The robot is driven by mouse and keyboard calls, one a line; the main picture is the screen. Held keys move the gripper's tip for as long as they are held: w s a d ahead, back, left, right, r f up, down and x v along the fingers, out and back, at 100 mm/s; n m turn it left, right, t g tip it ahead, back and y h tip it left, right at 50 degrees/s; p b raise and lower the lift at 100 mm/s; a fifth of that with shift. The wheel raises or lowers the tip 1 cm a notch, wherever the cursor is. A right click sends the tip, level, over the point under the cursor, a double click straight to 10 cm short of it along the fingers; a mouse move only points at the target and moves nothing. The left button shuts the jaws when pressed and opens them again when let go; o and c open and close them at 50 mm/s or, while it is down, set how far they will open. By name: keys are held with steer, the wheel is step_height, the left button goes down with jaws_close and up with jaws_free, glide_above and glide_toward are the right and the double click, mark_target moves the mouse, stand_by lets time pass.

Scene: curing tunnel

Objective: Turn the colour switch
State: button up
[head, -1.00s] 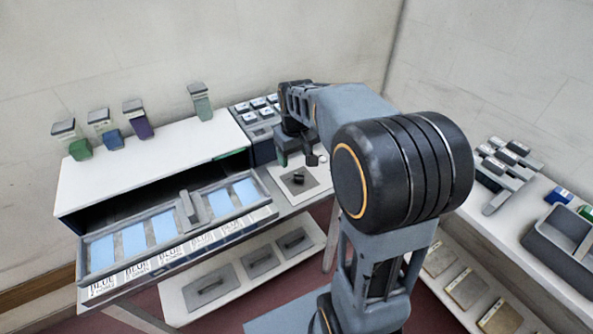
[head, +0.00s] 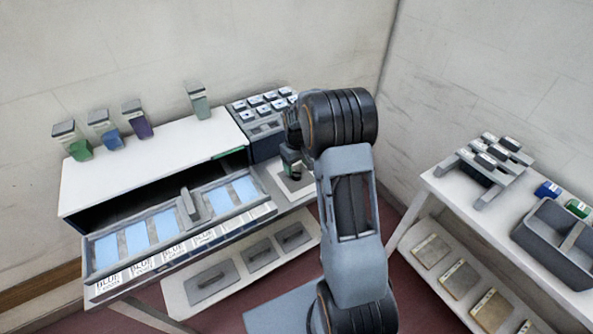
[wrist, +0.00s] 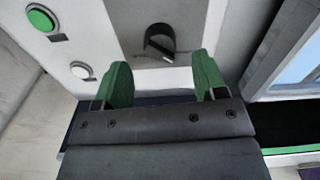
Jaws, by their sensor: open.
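The colour switch (wrist: 160,42) is a dark round knob with a raised grip bar, set on a grey plate (wrist: 131,14) in the wrist view. In the head view the plate (head: 303,187) shows beside the tunnel, and my gripper largely hides the knob. My gripper (wrist: 163,76) is open, its two green fingers apart and empty. The knob lies just beyond the fingertips in the picture, roughly centred on the gap. I cannot tell the remaining distance or whether anything touches. In the head view my gripper (head: 292,168) hangs over the plate.
A green button (wrist: 41,19) and a white button (wrist: 82,70) sit left of the plate. The white tunnel (head: 150,160) with its blue-windowed drawer front stands left of my gripper. A grey button console (head: 262,118) is behind. A side table (head: 455,195) is at right.

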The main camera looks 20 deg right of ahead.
mark_target(297, 171)
steer(key=shift+f, duration=1.95)
steer(key=shift+c, duration=0.3)
steer(key=c, duration=0.9)
steer(key=shift+o, duration=0.2)
steer(key=shift+m, duration=0.3)
steer(key=m+b, duration=0.2)
steer(key=m, duration=0.2)
steer(key=shift+f, duration=0.1)
steer(key=m+b, duration=0.1)
steer(key=m, duration=0.4)
steer(key=shift+b, duration=0.3)
